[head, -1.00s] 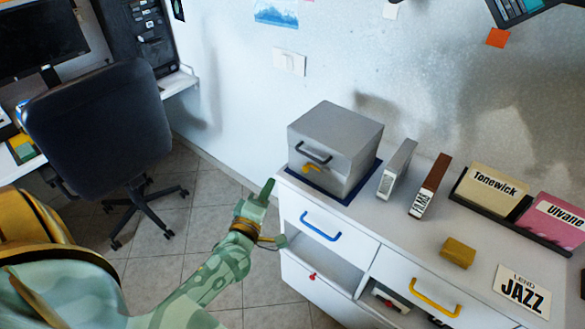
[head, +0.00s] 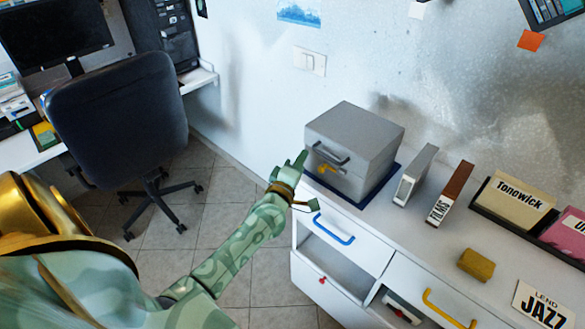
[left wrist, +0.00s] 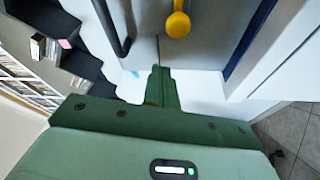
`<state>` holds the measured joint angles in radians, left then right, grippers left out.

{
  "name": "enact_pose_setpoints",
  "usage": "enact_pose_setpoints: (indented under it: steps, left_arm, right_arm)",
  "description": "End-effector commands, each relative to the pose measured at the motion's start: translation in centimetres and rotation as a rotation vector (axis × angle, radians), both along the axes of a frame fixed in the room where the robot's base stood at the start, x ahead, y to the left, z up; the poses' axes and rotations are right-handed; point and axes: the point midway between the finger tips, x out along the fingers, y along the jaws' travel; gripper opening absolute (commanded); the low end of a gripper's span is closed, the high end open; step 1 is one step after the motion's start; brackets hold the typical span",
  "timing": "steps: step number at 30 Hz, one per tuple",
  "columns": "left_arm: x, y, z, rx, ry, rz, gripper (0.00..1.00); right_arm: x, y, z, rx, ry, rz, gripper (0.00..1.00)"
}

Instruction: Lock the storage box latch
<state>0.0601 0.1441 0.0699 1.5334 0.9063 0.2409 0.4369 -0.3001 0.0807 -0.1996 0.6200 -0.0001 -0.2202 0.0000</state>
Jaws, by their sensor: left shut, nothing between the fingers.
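The grey storage box (head: 352,140) stands on a dark blue mat (head: 385,188) at the left end of the white cabinet top. Its front has a dark handle (head: 330,153) and below it a yellow latch (head: 325,169). In the left wrist view the round yellow latch (left wrist: 178,24) and the dark handle (left wrist: 112,30) are close beyond my fingers. My left gripper (head: 302,158) is shut and empty, just left of the box front. Its green fingertips (left wrist: 160,72) point towards the latch side, with a gap to the latch. My right gripper is out of view.
Grey (head: 415,175) and brown (head: 450,193) upright cases, a Tonewick file (head: 515,196) and a yellow block (head: 476,264) stand right of the box. Drawers with blue (head: 334,229) and yellow (head: 450,309) handles are below. An office chair (head: 118,120) stands left on open floor.

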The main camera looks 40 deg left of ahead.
Motion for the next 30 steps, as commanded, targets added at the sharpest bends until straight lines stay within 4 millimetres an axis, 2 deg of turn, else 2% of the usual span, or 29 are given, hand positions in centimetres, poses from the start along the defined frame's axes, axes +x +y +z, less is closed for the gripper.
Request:
enact_pose_setpoints:
  steps: [1,6,20,27,30]
  left_arm:
    - [-0.3,-1.2,-0.7,-0.008,0.007,-0.003,0.00]
    - [-0.5,-2.9,-1.1,-0.004,0.006,-0.003,0.00]
    - [-0.6,-3.6,-1.1,-0.002,0.006,-0.003,0.00]
    - [-0.9,-6.1,-0.9,-0.004,0.005,-0.004,0.00]
    - [-0.9,-6.3,-1.1,-0.002,0.006,-0.003,0.00]
  right_arm:
    - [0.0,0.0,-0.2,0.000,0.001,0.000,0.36]
    - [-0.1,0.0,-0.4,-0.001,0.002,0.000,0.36]
    - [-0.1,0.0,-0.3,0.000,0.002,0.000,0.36]
    - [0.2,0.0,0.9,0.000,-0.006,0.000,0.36]
    - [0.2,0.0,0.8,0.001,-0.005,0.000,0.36]
